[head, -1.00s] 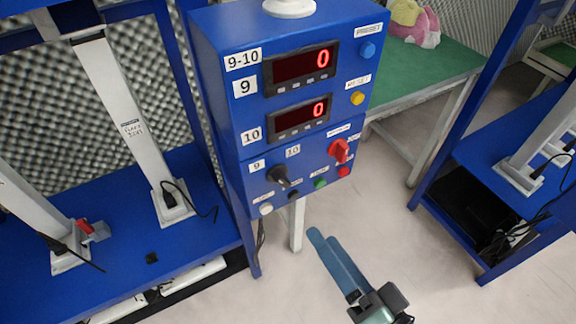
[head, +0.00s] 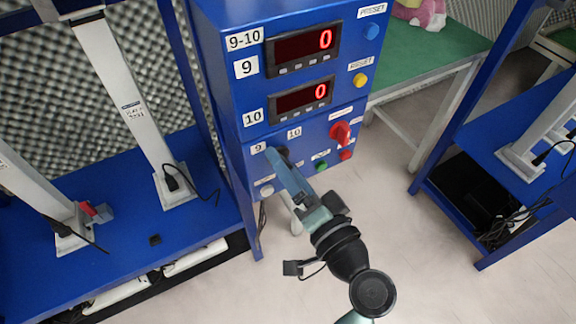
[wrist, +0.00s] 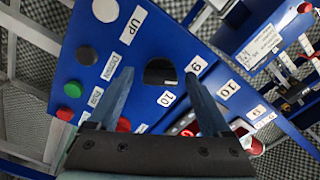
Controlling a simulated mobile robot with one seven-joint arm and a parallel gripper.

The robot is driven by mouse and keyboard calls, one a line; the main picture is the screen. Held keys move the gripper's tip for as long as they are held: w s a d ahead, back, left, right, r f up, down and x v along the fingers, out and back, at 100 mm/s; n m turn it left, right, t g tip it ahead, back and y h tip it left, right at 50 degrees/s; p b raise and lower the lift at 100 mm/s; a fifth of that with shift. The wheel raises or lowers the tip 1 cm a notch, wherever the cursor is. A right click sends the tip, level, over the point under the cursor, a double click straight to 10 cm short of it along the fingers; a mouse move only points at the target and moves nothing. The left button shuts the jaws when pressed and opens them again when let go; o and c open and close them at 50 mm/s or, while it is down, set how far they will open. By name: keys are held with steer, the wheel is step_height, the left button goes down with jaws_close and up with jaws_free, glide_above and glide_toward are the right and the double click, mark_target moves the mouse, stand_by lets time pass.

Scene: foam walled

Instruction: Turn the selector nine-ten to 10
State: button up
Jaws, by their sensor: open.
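The selector nine-ten is a black knob on the lower part of the blue control box (head: 212,95). In the head view the knob (head: 283,152) is mostly hidden behind my fingers. In the wrist view the black knob (wrist: 160,72) shows between the two fingertips, with label 9 (wrist: 197,66) and label 10 (wrist: 166,98) beside it. Which label it points to I cannot tell. My gripper (head: 275,156) is open, its blue fingers reaching toward the panel. In the wrist view my gripper (wrist: 158,76) has a finger on each side of the knob; contact is not clear.
A blue frame (head: 180,240) stands at left, another at right; the floor in front is clear.

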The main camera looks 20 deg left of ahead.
jaws_close()
stand_by(0.4)
steer(key=shift+m+p, duration=4.65)
steer(key=shift+m, duration=1.35)
